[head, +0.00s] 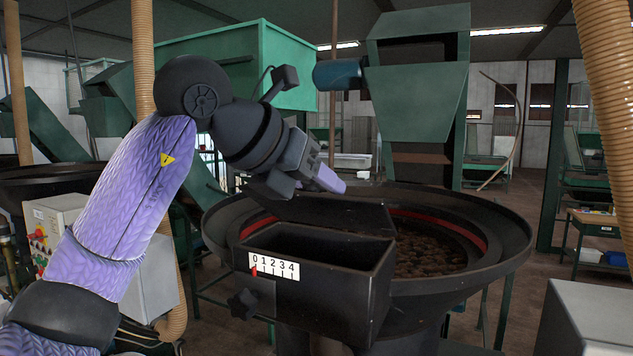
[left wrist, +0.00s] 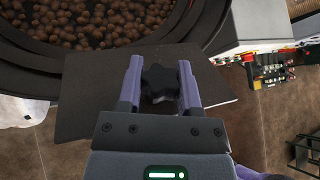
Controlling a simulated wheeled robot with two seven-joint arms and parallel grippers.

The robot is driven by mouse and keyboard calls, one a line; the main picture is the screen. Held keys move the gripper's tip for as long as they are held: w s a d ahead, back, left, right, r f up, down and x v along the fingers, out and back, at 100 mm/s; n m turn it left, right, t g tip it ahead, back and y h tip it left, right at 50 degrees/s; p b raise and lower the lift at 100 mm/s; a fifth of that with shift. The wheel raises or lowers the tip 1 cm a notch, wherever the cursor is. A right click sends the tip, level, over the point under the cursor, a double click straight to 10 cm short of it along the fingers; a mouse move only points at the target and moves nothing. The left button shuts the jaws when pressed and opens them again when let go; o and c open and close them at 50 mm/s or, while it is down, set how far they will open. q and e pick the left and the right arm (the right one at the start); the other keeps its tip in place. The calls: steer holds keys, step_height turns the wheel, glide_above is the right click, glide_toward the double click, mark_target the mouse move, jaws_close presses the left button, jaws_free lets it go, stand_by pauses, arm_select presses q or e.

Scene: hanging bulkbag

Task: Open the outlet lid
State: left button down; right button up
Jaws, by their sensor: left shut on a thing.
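The outlet box (head: 330,290) is a black box at the front of a round bowl feeder, with a white 0-to-4 scale and a red mark at 0. Its lid (head: 335,212) is a flat dark plate that stands tilted up above the box's back edge. The lid (left wrist: 90,95) also fills the middle of the left wrist view. My left gripper (head: 322,180) is above the lid in the head view. In the left wrist view its fingers (left wrist: 160,90) are shut on the lid's black star-shaped knob (left wrist: 168,80). The head view hides this knob. My right gripper is not in view.
The feeder bowl (head: 515,235) holds many brown nuts (left wrist: 100,20) behind the box. Another black star knob (head: 243,304) sticks out at the box's lower left. A green hopper (head: 418,90) stands behind. A grey cabinet (head: 590,315) stands at the lower right.

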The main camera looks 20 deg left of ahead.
arm_select(q)
steer(key=shift+c, duration=1.4)
jaws_free()
steer(key=shift+s+a+r, duration=0.15)
steer(key=shift+s+r, duration=0.05)
steer(key=shift+s, duration=0.05)
steer(key=b+v, duration=0.2)
steer(key=v, duration=0.7)
steer(key=shift+s, duration=0.15)
